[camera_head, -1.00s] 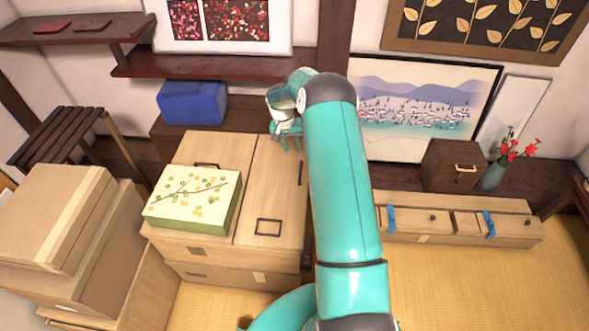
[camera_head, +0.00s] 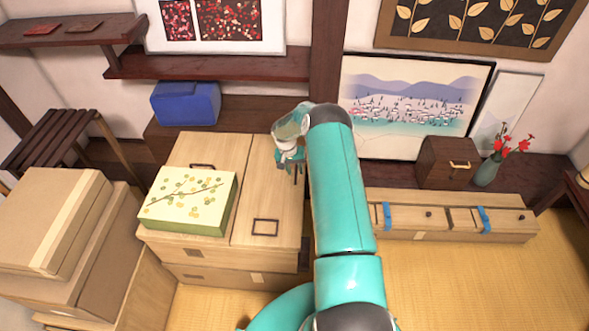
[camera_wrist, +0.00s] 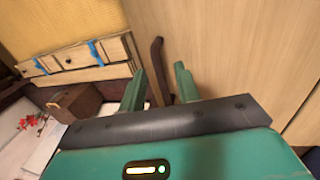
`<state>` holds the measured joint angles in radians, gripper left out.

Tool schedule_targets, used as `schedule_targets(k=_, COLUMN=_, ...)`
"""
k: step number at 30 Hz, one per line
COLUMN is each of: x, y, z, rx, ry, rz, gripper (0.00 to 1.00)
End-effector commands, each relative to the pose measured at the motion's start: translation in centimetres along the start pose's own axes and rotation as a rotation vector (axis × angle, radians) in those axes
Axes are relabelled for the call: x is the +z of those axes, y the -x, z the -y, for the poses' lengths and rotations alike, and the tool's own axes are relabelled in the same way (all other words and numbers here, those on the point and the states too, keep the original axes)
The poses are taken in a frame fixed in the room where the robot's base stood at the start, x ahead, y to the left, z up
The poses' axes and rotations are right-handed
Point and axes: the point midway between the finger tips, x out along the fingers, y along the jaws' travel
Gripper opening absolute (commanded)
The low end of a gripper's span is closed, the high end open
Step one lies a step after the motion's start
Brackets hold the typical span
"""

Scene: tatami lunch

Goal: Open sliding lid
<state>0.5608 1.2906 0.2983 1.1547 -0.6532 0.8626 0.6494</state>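A light wooden chest has two flat lid panels on top, a left lid panel (camera_head: 209,152) and a right lid panel (camera_head: 266,195). The right panel has a dark rectangular frame-shaped handle (camera_head: 265,227) near its front. A dark upright bar handle shows in the wrist view (camera_wrist: 157,68), beside the pale wood surface. My gripper (camera_head: 290,162) is over the rear right part of the chest. In the wrist view its two green fingers (camera_wrist: 160,72) are apart, with the dark bar between them in the picture. I cannot tell whether they touch it.
A green-edged patterned box (camera_head: 187,198) lies on the left panel. Cardboard boxes (camera_head: 50,220) stand left, and a blue box (camera_head: 186,103) is behind. A low drawer cabinet (camera_head: 452,205) stands right. Tatami (camera_head: 460,285) in front of it is clear.

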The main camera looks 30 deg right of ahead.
Motion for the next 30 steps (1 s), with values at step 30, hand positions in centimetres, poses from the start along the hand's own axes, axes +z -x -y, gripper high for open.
schedule_targets(k=30, x=-0.1, y=-0.9, z=-5.5, rx=0.002, ry=-0.005, rz=-0.001, gripper=0.00)
